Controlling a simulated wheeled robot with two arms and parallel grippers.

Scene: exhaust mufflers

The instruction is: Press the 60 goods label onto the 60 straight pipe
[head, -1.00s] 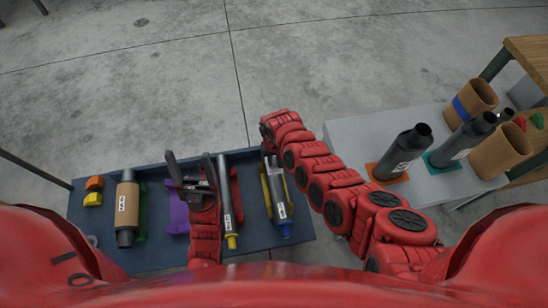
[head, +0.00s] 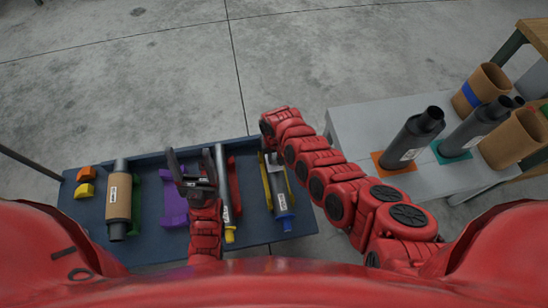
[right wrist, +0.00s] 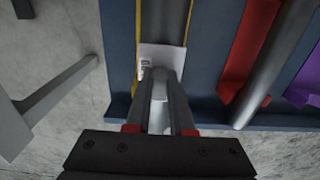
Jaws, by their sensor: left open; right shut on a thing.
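A grey pipe with a blue end (head: 281,200) lies in a yellow holder (head: 266,185) on the blue table. It carries a small printed label, too small to read. My right gripper (right wrist: 160,100) is shut on a white label (right wrist: 168,57) with small dark print. The label is over the grey pipe (right wrist: 163,15) between the yellow rails; I cannot tell whether it touches. In the head view my right arm largely hides this gripper. My left gripper (head: 191,170) is open above the table, between the purple holder and a yellow-ended pipe.
The yellow-ended pipe (head: 222,185) lies by a red holder (head: 234,185). A grey table (head: 345,130) at right bears upright mufflers (head: 412,140) and brown tubes.

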